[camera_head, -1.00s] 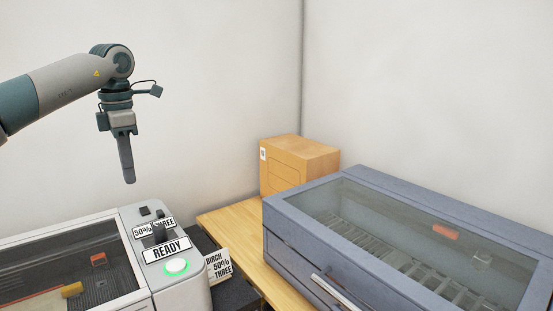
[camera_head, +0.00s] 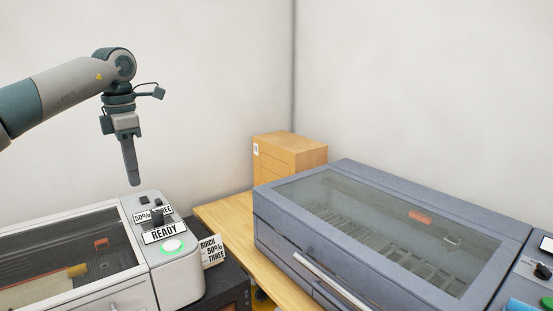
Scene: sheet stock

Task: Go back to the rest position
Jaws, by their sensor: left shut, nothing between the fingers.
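My left gripper (camera_head: 131,183) hangs from the arm that comes in from the left, fingers pointing down and together. Nothing is held in it. It is in the air above the back of the machine's control panel, apart from it. My right gripper is not in this view.
A light-grey machine (camera_head: 178,283) with a dark window shows READY and a green-lit button (camera_head: 173,245). A blue-grey lidded machine (camera_head: 290,237) stands right, on a wooden table (camera_head: 237,226). A cardboard box (camera_head: 290,157) is behind.

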